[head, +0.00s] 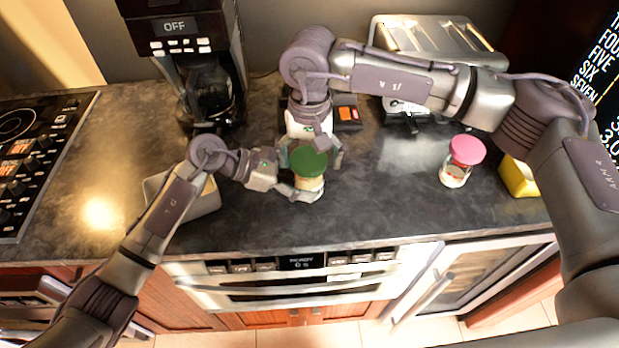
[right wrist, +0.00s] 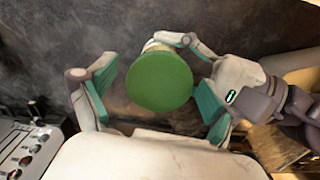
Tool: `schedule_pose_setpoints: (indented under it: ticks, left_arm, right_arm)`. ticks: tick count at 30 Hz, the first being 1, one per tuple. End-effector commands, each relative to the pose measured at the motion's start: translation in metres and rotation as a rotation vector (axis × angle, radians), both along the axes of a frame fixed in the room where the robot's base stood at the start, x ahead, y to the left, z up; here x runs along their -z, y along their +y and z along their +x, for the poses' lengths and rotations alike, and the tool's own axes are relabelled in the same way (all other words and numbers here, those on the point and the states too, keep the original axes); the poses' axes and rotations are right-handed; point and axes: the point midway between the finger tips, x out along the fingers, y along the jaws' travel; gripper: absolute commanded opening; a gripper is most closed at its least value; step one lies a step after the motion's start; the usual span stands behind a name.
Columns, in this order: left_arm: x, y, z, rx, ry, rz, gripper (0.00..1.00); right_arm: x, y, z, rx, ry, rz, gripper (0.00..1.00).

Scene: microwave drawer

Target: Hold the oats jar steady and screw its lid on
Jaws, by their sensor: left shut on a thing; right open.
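The oats jar (head: 310,183) stands on the dark counter with a green lid (head: 308,161) on top. My left gripper (head: 307,190) is shut on the jar's body, low down, from the left. My right gripper (head: 311,157) is above and behind the jar, pointing down, with its fingers open around the lid. In the right wrist view the green lid (right wrist: 160,82) sits between the two open fingers (right wrist: 155,90), with a gap on the left side. The lid hides most of the jar there. Whether the lid is seated on its thread cannot be told.
A pink-lidded jar (head: 461,163) stands to the right, near a yellow object (head: 518,177). A coffee maker (head: 205,75) and a toaster (head: 430,40) stand at the back. A grey container (head: 203,200) is partly behind my left arm. The counter between the two jars is clear.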

Motion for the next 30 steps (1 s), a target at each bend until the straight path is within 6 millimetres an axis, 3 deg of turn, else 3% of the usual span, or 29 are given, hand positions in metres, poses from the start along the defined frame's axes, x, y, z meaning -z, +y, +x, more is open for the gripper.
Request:
schedule_pose_setpoints:
  ticks: [1,3,13,17,24,30]
  left_arm:
    - [0.0007,-0.0018,-0.0015,0.004,0.001,0.001,0.01]
    - [0.0007,-0.0021,-0.0016,0.004,0.001,0.0,0.01]
    - [0.0006,-0.0022,-0.0018,0.005,0.002,0.0,0.01]
    - [0.0004,-0.0023,-0.0018,0.005,0.002,-0.001,0.01]
    - [0.0003,-0.0019,-0.0014,0.004,0.002,-0.002,0.01]
    - [0.0003,-0.0008,-0.0005,0.0,0.001,-0.001,0.01]
  right_arm:
    - [-0.0017,0.0031,-0.0002,-0.004,-0.003,0.008,0.99]
    - [-0.0018,0.0034,-0.0002,-0.004,-0.003,0.009,0.81]
    - [-0.0008,0.0031,-0.0005,-0.004,-0.002,0.008,0.28]
    - [-0.0003,0.0031,-0.0007,0.05,-0.001,0.008,0.27]
    - [0.0003,0.0021,-0.0008,0.356,0.0,0.004,0.27]
    - [0.0008,0.0008,-0.0008,0.506,0.0,0.0,0.27]
